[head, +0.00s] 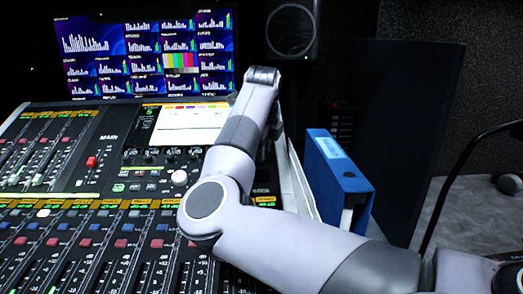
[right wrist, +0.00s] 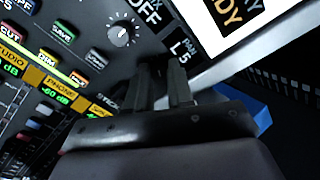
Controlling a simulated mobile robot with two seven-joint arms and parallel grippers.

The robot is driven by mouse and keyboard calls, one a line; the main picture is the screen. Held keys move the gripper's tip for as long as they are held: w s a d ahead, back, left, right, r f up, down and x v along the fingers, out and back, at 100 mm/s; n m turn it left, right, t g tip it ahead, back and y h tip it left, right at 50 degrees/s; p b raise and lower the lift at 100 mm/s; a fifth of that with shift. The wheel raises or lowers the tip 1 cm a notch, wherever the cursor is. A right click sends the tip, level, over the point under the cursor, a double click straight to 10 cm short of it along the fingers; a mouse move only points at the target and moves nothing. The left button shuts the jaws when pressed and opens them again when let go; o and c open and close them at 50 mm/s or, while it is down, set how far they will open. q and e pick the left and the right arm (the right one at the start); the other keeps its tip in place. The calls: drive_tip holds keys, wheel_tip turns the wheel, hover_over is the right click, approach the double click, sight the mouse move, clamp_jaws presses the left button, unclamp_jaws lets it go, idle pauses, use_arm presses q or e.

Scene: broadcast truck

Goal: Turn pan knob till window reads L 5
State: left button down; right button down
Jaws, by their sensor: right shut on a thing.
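My right gripper (right wrist: 161,78) reaches over the mixing console, with its two dark fingers close together and pointing at the panel. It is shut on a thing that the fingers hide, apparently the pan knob. Just beyond the fingertips, a small dark window (right wrist: 182,48) labelled PAN reads L 5 in white. In the head view my right arm covers this part of the console, so the knob and window do not show there. My left gripper is in neither view.
A grey knob (right wrist: 122,35) with a white pointer and coloured buttons (right wrist: 64,32) lie left of the fingers. A blue binder (head: 340,165) stands right of my arm. Monitor screens (head: 145,52) and a speaker (head: 291,30) are behind the console (head: 110,165).

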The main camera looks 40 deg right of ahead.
drive_tip(key=c, duration=1)
unclamp_jaws()
drive_tip(key=shift+r, duration=0.1)
drive_tip(key=v, duration=0.7)
